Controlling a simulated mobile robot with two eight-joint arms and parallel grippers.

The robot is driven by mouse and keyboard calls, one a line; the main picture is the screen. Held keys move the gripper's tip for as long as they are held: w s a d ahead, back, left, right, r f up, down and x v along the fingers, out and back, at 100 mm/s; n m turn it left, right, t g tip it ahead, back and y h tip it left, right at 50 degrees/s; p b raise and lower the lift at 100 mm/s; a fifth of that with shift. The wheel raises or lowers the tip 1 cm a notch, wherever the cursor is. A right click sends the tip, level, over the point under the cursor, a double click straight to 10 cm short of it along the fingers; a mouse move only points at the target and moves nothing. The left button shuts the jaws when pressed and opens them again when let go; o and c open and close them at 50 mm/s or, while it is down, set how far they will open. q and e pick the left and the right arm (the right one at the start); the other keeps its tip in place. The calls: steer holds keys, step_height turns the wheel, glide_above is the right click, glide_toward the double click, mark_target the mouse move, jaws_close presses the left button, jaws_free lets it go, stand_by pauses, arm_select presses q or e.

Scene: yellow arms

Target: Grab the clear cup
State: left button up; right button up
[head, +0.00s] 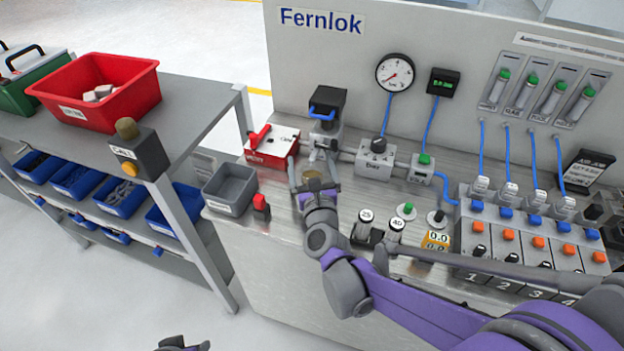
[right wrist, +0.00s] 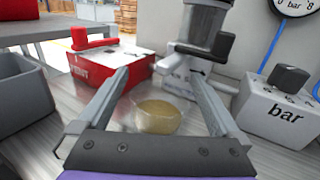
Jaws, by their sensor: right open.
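The clear cup (right wrist: 158,116) stands on the metal bench top in the right wrist view, with a tan or yellowish fill or base. In the head view the cup (head: 312,184) shows small, partly hidden by my right gripper. My right gripper (head: 313,170) is open, with one finger on each side of the cup. In the right wrist view both fingers of the right gripper (right wrist: 158,78) reach past the cup, with visible gaps at its sides. Part of my left gripper (head: 185,345) shows at the bottom edge of the head view; its jaws are not clear.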

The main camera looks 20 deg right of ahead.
steer(key=c, duration=1.4)
steer(key=shift+o, duration=0.2)
